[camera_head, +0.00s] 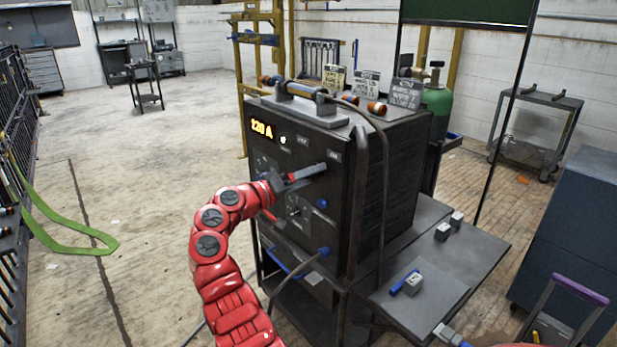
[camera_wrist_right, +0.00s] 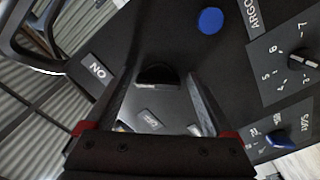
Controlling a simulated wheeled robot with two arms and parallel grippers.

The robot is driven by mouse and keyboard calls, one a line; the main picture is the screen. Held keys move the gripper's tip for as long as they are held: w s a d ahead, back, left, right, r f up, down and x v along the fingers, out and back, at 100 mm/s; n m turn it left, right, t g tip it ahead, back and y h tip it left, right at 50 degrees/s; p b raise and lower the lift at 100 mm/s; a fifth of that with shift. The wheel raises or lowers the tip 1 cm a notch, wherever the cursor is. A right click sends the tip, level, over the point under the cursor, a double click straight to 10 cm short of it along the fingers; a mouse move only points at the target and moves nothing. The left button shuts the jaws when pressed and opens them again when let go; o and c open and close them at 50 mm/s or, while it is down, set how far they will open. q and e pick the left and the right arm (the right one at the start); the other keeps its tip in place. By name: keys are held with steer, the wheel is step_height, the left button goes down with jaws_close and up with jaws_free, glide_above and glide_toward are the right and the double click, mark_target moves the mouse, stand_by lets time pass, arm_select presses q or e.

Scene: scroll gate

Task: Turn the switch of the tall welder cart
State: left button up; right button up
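The tall welder cart (camera_head: 385,200) is a black cabinet with an orange "120 A" display. My right gripper (camera_head: 318,170) is at the upper part of its front panel and hides the switch in the head view. In the right wrist view, a dark rounded switch knob (camera_wrist_right: 155,74) shows between the fingers of the right gripper (camera_wrist_right: 160,88). The fingers look apart, and I cannot tell whether they touch the knob. An ON label (camera_wrist_right: 97,70) is left of the knob and an OFF label (camera_wrist_right: 150,118) shows below it. My left gripper is not in view.
A blue button (camera_head: 321,203) and lower dials sit on the same panel. A side shelf (camera_head: 480,250) with small blocks juts out right of the cart. A green gas bottle (camera_head: 438,103) stands behind. A blue cabinet (camera_head: 575,230) is at right. Floor at left is largely clear.

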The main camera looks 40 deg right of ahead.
steer(key=shift+o, duration=0.6)
steer(key=s+a+p, duration=0.1)
steer(key=a+p, duration=0.1)
steer(key=a, duration=1.5)
steer(key=shift+s+a, duration=0.15)
steer(key=shift+a, duration=0.1)
